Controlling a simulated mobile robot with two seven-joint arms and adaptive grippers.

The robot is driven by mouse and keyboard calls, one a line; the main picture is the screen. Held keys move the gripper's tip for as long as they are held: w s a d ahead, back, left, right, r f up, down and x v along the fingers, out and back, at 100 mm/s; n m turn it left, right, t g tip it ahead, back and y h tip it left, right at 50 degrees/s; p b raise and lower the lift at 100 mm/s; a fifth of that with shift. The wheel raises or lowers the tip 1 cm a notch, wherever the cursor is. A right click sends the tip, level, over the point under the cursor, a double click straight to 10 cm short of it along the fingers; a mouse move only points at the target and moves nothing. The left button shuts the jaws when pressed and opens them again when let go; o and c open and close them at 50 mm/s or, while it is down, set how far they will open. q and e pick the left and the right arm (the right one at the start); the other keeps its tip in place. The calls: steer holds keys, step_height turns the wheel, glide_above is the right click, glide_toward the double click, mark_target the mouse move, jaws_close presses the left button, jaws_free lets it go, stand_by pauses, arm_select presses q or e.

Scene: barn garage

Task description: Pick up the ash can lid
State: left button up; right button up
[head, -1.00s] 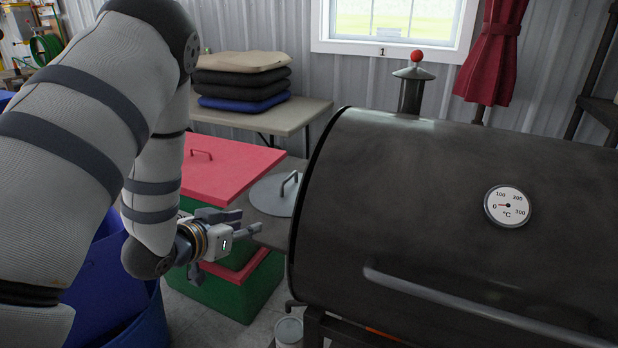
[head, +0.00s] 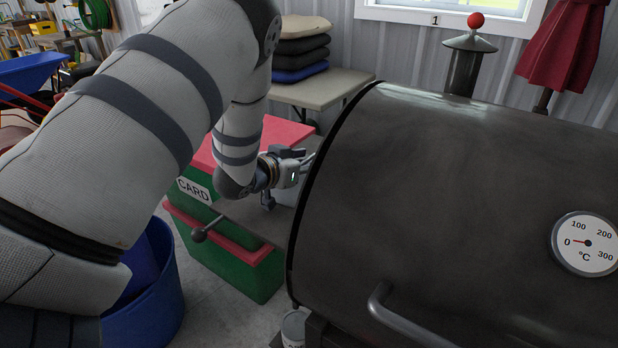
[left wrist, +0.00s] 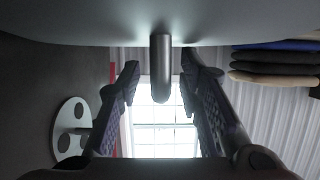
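The ash can lid (left wrist: 230,22) is a pale grey metal surface filling the top of the left wrist view, which looks upside down. Its bar handle (left wrist: 161,70) stands out between my left fingers. In the head view the lid (head: 284,191) lies on the grill's side shelf, mostly hidden by my left gripper (head: 297,172). In the left wrist view my left gripper (left wrist: 162,80) is open, with a finger on either side of the handle and gaps between. My right gripper is out of view.
The big black grill (head: 450,190) stands close right of my left gripper. Red-lidded green boxes (head: 225,262) and a blue bin (head: 160,290) are below and left. Cushions (head: 302,50) lie on a table (head: 330,88) behind. A small pail (head: 293,328) hangs under the grill.

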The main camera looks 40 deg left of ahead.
arm_select(q)
steer(key=shift+r, duration=0.1)
jaws_close()
